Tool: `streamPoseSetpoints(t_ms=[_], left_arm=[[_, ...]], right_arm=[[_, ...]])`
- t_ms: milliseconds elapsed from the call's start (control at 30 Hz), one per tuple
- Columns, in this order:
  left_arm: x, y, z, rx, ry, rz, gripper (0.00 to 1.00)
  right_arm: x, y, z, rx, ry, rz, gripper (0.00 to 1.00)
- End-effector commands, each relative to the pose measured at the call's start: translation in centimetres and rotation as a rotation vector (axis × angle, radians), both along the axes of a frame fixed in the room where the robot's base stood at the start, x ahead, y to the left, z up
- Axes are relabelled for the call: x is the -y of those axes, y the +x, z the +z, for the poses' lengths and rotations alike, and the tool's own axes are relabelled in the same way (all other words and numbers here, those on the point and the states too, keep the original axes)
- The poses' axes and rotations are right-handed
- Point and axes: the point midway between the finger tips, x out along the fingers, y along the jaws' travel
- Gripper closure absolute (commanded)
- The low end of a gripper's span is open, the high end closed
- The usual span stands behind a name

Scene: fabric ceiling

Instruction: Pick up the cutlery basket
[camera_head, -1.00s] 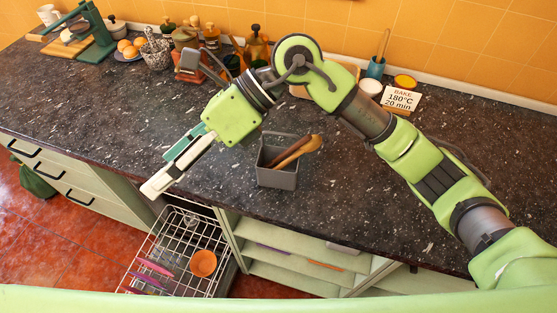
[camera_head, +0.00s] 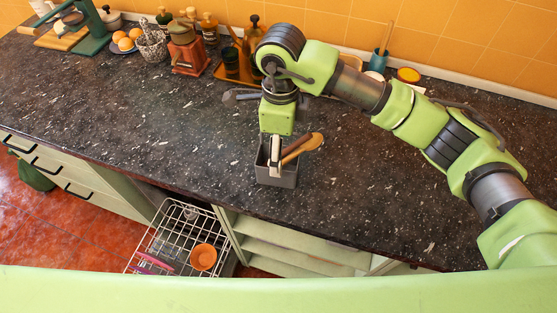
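The cutlery basket (camera_head: 277,179) is a small grey open box standing upright on the dark speckled worktop, near its front edge. Wooden utensils (camera_head: 303,146) stick out of it, leaning to the right. My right gripper (camera_head: 275,158) points down at the basket's back left part, its fingertips at or inside the rim. The fingers overlap each other in this view, so I cannot tell how far apart they are or whether they touch the basket. My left gripper is not in view.
Below the worktop, a pulled-out dishwasher rack (camera_head: 178,240) holds an orange bowl (camera_head: 203,257). A coffee grinder (camera_head: 187,50), bottles and a green stand (camera_head: 92,30) line the back. The worktop left of the basket is clear.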

Motion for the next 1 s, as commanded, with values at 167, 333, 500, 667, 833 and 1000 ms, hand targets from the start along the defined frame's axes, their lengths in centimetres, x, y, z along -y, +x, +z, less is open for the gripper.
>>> streamPoseSetpoints(t_ms=[167, 333, 500, 667, 833, 1000], left_arm=[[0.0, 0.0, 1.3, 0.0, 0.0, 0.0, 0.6], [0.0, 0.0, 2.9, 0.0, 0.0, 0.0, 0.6], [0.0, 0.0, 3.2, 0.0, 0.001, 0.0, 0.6], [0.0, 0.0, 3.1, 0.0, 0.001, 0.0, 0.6], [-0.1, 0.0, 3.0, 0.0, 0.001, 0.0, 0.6], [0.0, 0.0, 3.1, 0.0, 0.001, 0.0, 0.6]], right_arm=[[-0.2, -0.1, -1.2, -0.004, -0.001, -0.001, 0.31], [-0.4, -0.2, -3.9, -0.005, 0.0, -0.002, 0.31], [-0.4, -0.1, -5.4, -0.001, 0.0, -0.001, 0.31], [-0.5, 0.0, -5.5, 0.001, 0.001, 0.0, 0.31], [-0.5, 0.0, -5.5, 0.0, 0.001, 0.0, 0.62], [-0.5, 0.0, -5.4, 0.0, 0.002, 0.0, 0.74]])
